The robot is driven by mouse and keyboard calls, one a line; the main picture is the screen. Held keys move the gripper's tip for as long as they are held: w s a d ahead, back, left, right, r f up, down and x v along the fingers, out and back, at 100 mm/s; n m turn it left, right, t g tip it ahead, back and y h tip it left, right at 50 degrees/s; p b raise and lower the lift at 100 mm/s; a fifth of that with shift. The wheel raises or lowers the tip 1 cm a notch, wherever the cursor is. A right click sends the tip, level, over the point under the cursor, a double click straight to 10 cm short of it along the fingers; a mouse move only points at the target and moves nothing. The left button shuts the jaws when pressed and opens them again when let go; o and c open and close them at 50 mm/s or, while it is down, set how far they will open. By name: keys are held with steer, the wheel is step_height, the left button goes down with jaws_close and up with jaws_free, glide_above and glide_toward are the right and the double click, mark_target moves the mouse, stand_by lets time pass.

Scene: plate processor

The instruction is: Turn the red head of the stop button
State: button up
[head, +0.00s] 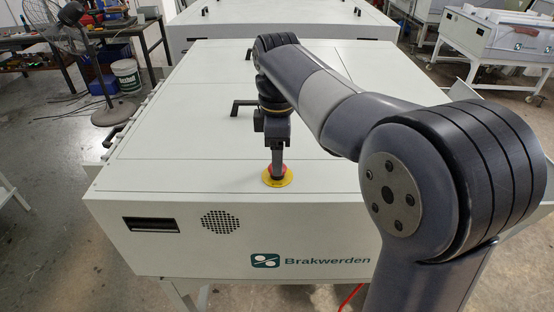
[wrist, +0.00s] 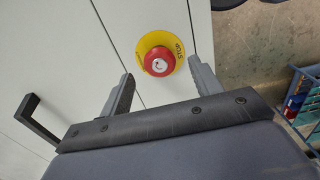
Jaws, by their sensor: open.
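The stop button has a red head (wrist: 159,62) on a round yellow plate marked STOP (wrist: 178,47). It sits on the white top of the machine near its front edge. In the head view the red head (head: 284,169) shows partly, behind my gripper (head: 278,174). In the wrist view my gripper (wrist: 162,75) is open, with one finger to the left of the red head and one to the right. Nothing is between the fingers but the view of the button. I cannot tell whether the fingertips are down level with the head.
The white machine (head: 190,150) has black handles on its top (head: 244,104); one handle (wrist: 30,112) shows at the left in the wrist view. The top around the button is clear.

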steer(key=shift+f, duration=1.15)
steer(key=c, duration=1)
